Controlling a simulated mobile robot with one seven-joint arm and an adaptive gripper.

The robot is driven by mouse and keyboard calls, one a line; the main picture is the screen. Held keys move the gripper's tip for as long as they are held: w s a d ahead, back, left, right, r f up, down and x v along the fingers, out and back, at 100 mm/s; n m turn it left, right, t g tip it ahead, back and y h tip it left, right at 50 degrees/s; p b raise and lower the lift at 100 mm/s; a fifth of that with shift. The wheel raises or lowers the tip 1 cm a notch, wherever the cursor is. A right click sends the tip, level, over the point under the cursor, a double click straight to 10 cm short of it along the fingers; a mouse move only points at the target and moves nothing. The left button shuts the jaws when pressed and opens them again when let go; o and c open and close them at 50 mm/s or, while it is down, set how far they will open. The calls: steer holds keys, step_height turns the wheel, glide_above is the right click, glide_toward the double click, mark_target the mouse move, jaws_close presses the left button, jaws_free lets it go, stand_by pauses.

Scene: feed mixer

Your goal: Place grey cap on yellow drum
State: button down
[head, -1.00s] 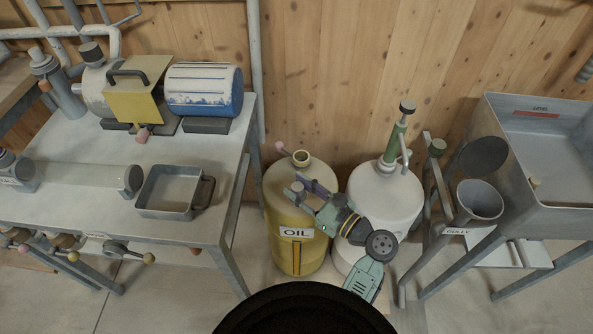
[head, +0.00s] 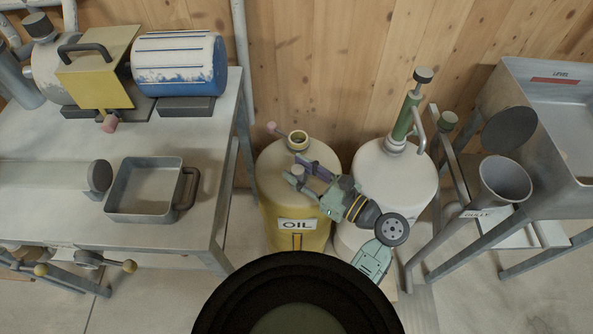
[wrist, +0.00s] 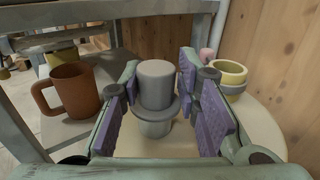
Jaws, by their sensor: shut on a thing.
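The yellow drum (head: 281,210), labelled OIL, stands on the floor right of the table. Its open neck (head: 298,140) is uncovered and also shows at the right of the wrist view (wrist: 231,76). My gripper (head: 309,173) is over the front part of the drum top, on the near side of the neck. It is shut on the grey cap (wrist: 155,90), which sits upright between the purple finger pads in the wrist view. The cap also shows small in the head view (head: 297,172). I cannot tell its exact height above the drum top.
A white drum (head: 397,178) with a green pump (head: 405,118) stands close on the right. A metal table (head: 215,150) with a tray (head: 146,190) is on the left. A brown mug (wrist: 72,91) shows left in the wrist view. A wooden wall is behind.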

steer(key=shift+s+r, duration=0.1)
steer(key=shift+r, duration=0.05)
steer(key=c, duration=1.2)
jaws_free()
steer(key=shift+s+d, duration=0.15)
steer(key=shift+d, duration=0.2)
steer(key=b+v, duration=0.1)
steer(key=v, duration=1)
steer(key=shift+s+d, duration=0.1)
